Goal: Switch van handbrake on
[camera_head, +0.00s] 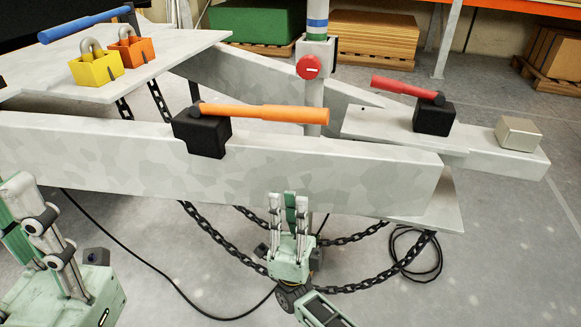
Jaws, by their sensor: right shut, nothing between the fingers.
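Three levers are on the grey chassis, and I cannot tell by label which is the handbrake. An orange lever (265,113) lies nearly level, pointing right from a black block (204,136) on the front beam. A red lever (404,86) points left from a black block (434,118) on the coupling bar. A blue lever (85,26) lies across the left plate. My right gripper (289,207) is shut and empty in front of the beam, below the orange lever and apart from it. My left gripper (28,215) is at the lower left, away from the levers; its jaws are unclear.
Yellow (96,70) and orange (131,54) padlocks are on the left plate. A post with a red knob (309,67) stands behind the beam. Chains (350,288) and a black cable (416,262) hang below or lie on the floor. Open floor is at right.

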